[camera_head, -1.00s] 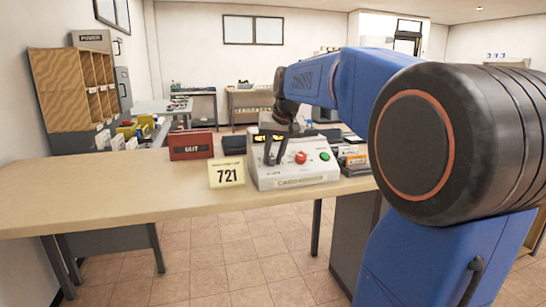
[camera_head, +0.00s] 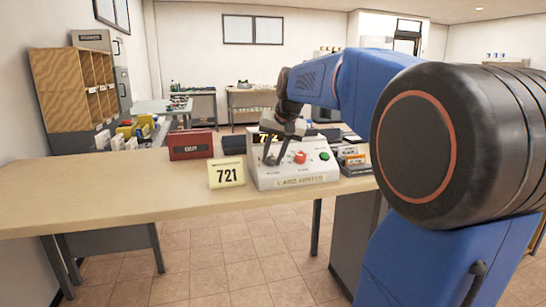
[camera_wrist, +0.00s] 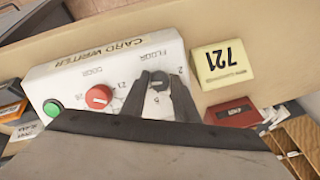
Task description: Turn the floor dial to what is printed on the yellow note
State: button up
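The yellow note (camera_head: 227,172) stands on the counter left of the card writer box and reads 721. It shows upside down in the wrist view (camera_wrist: 223,65). The white card writer (camera_head: 292,176) carries the dark floor dial (camera_wrist: 159,81), with small digits around it, and a red door dial (camera_wrist: 99,97). My gripper (camera_wrist: 160,84) reaches down at the floor dial, one finger on each side of it. The fingers are apart; whether they press on the dial I cannot tell. The dial's pointer direction is unclear.
A green button (camera_head: 324,156) sits at the box's right end. Small stacked items (camera_head: 353,161) lie right of the box. The counter's left part (camera_head: 80,190) is clear.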

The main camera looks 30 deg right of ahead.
jog(key=shift+o, duration=1)
jog(key=v, duration=1.7)
jog(key=shift+r, duration=0.25)
jog(key=shift+a, duration=0.1)
jog(key=s+a+f+n, duration=0.2)
jog(key=s+a+f, duration=0.3)
jog(key=f, duration=0.6)
jog(key=s+a+f+n, duration=0.2)
jog(key=s+a+f, duration=0.3)
jog(key=s+f, duration=0.5)
jog(key=s+a+f+n, duration=0.3)
jog(key=s+a+f, duration=0.3)
jog(key=f, duration=0.8)
jog(key=shift+s+f+g, duration=0.25)
jog(key=shift+s+g, duration=0.05)
jog(key=shift+s, duration=0.75)
